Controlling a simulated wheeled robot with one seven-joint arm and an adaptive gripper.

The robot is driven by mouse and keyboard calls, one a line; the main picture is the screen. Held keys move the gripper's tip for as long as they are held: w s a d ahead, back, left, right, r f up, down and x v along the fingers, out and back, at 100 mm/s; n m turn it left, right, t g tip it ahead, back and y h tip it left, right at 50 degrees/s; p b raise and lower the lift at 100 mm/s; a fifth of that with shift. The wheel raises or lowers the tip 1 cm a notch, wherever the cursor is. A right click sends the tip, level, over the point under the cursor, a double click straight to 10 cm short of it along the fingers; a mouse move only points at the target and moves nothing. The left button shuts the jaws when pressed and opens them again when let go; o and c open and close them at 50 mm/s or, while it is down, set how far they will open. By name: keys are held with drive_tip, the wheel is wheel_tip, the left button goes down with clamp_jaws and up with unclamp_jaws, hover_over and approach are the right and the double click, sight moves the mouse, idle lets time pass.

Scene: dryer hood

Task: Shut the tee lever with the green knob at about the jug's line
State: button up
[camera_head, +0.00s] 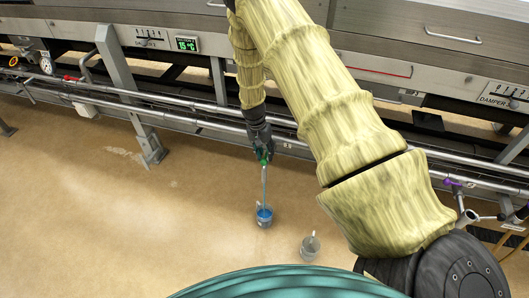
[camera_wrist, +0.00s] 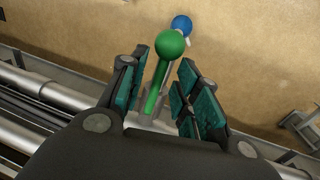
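The tee lever's green knob (camera_wrist: 170,43) stands up between the fingers of my gripper (camera_wrist: 164,65) in the wrist view. Its green stem (camera_wrist: 156,85) runs down between the pads, with a gap on both sides. My gripper is open around the lever. In the head view the green knob (camera_head: 264,158) shows just below my gripper (camera_head: 262,148), at the pipe rail. A thin blue stream (camera_head: 264,188) falls from there into the jug (camera_head: 264,221), which holds blue liquid. The blue in the jug (camera_wrist: 181,25) also shows behind the knob in the wrist view. The tee body is mostly hidden.
A second, clear container (camera_head: 310,250) stands on the floor right of the jug. Long steel pipes (camera_head: 200,122) run along the machine. A purple-handled valve (camera_head: 452,182) is at the right. A grey support leg (camera_head: 130,90) stands left. The tan floor is mostly clear.

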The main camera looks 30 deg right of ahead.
clamp_jaws()
drive_tip(key=shift+a, duration=0.2)
drive_tip(key=shift+d, duration=0.1)
